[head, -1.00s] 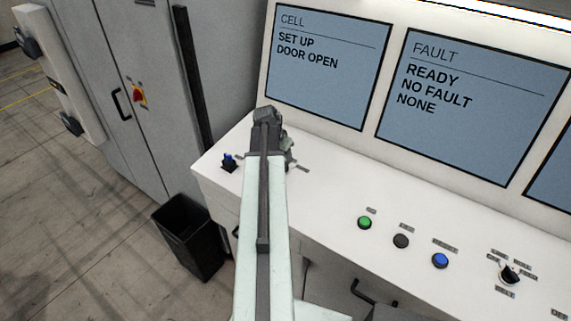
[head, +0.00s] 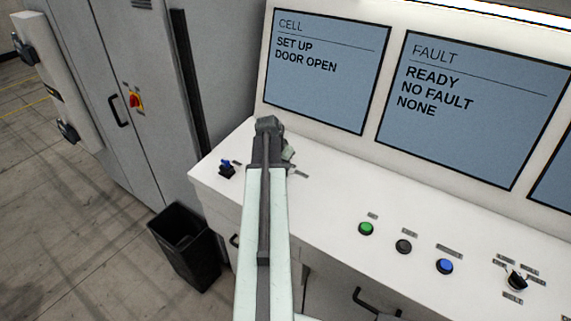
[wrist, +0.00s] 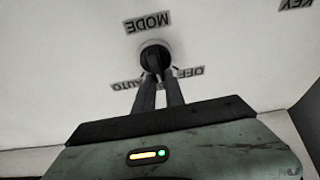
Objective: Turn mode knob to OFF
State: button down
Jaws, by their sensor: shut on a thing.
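The mode knob (wrist: 155,56) is a round dark knob on the white console top in the wrist view. An upside-down MODE label (wrist: 147,22) sits above it in the picture. An OFF label (wrist: 187,72) and an AUTO label (wrist: 128,86) lie below it, partly crossed by my fingers. My gripper (wrist: 157,77) is shut on the mode knob, with its two dark fingers meeting at the knob's lower side. I cannot tell which label the knob points at. In the head view my arm hides the knob and fingertips.
A blue-handled switch (head: 227,168) stands left of my arm on the console (head: 325,205). To the right are a green button (head: 366,228), a black button (head: 403,246), a blue button (head: 445,266) and another black knob (head: 517,281). Screens rise behind; a black bin (head: 187,250) stands on the floor.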

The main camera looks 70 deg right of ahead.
jog(key=n, duration=0.1)
jog(key=n+t, duration=0.1)
jog(key=n, duration=0.1)
jog(key=shift+a+f, duration=0.15)
jog(key=shift+a, duration=0.1)
jog(key=n, duration=0.2)
jog(key=n+t, duration=0.2)
jog(key=n, duration=0.1)
jog(key=shift+w+n+y, duration=0.25)
jog(key=shift+n+y, duration=0.05)
dwell(0.3)
jog(key=c, duration=1.4)
grip_release()
jog(key=shift+s, duration=0.1)
jog(key=p+v, duration=0.7)
jog(key=v, duration=0.1)
